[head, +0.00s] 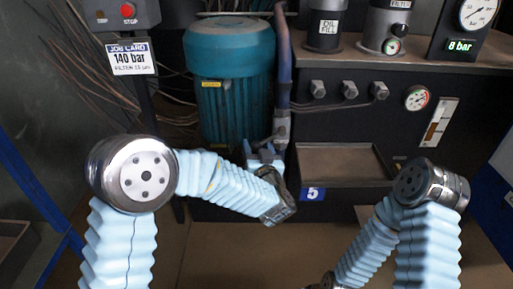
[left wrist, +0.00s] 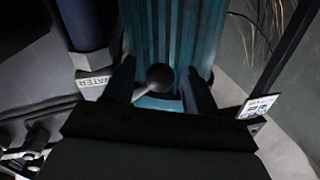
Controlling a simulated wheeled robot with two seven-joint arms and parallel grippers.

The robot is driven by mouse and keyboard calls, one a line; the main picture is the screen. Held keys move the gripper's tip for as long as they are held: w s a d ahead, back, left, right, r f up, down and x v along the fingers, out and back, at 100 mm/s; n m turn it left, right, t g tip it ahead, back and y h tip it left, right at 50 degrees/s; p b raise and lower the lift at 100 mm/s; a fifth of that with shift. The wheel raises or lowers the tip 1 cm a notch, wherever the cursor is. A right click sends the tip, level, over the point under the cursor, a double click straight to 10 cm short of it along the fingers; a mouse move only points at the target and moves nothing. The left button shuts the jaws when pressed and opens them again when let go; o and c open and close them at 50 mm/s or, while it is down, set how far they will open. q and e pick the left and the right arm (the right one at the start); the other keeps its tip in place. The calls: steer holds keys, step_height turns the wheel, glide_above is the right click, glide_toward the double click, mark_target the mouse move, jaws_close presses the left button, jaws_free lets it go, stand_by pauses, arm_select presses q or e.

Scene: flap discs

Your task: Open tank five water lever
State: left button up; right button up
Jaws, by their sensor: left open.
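A lever with a round dark knob (left wrist: 160,75) shows in the left wrist view, in front of the teal ribbed cylinder. A label reading WATER (left wrist: 95,82) sits to its left. My left gripper (left wrist: 160,88) is open, with one finger on each side of the knob; I cannot tell whether either touches it. In the head view my left gripper (head: 264,158) is at the foot of the teal cylinder (head: 229,90), and the lever is not clear there. A blue plate marked 5 (head: 312,194) is right of it. My right arm runs down to the bottom edge, its gripper out of frame.
A dark tray (head: 340,163) juts out above and right of the 5 plate. A dark vertical pipe (head: 283,70) stands beside the cylinder. A job card reading 140 bar (head: 132,58) hangs at left. Gauges and fittings line the right panel (head: 417,98).

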arm_select(q)
steer(key=shift+w+a, duration=0.1)
steer(key=shift+w, duration=0.35)
steer(key=shift+c, duration=0.4)
jaws_close()
steer(key=shift+r, duration=0.1)
